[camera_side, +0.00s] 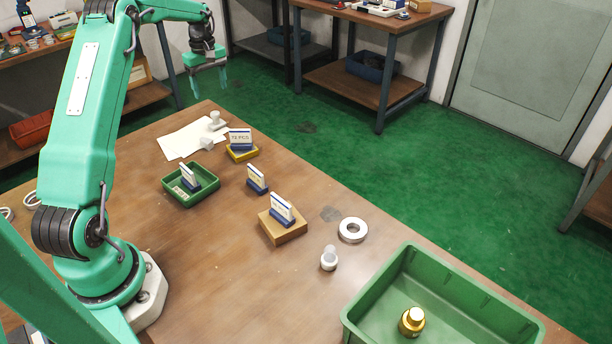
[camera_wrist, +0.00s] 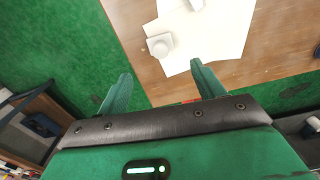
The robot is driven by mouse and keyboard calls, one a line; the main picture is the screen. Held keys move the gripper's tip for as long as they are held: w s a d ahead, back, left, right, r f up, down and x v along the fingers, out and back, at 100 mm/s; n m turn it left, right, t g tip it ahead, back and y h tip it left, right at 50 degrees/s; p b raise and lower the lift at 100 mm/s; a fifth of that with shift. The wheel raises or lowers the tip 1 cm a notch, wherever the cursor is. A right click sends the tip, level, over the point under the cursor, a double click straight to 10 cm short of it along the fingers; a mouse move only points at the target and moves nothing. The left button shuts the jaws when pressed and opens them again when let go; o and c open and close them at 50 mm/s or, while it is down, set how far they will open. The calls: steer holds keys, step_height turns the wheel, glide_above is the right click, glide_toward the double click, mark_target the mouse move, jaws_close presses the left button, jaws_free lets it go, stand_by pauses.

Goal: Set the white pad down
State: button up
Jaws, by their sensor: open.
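A white piece with a rounded top (camera_side: 215,122) stands by the far edge of the white paper sheets (camera_side: 180,143). A smaller white block (camera_side: 206,144) lies at the sheets' near right. I cannot tell for sure which is the white pad. My gripper (camera_side: 208,84) is open and empty, raised above and beyond the table's far corner. In the wrist view, a white piece (camera_wrist: 162,46) shows just beyond the gap between my fingers (camera_wrist: 160,72), apart from both. A second white piece (camera_wrist: 195,5) is cut off at the top edge.
Label stands sit on a yellow block (camera_side: 242,156), in a small green tray (camera_side: 178,199), on the bare table and on a wooden block (camera_side: 283,235). A metal ring (camera_side: 342,231), a white-capped bottle (camera_side: 329,260) and a large green bin (camera_side: 372,310) holding a gold bottle (camera_side: 411,325) are nearer.

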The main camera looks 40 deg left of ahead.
steer(key=shift+r, duration=0.2)
stand_by(0.5)
steer(key=s+d+r+m+t, duration=0.1)
steer(key=s+d+r+m, duration=0.25)
steer(key=d+r, duration=0.55)
steer(key=s+d+r+m+t, duration=0.1)
steer(key=s+d+r+m, duration=0.35)
steer(key=d, duration=0.75)
steer(key=s+d+f+m+t, duration=0.1)
steer(key=s+d+m+t, duration=0.2)
steer(key=s+d+m, duration=0.6)
steer(key=s+d, duration=0.6)
steer(key=s, duration=0.1)
steer(key=shift+f+t, duration=0.2)
steer(key=shift+t, duration=0.1)
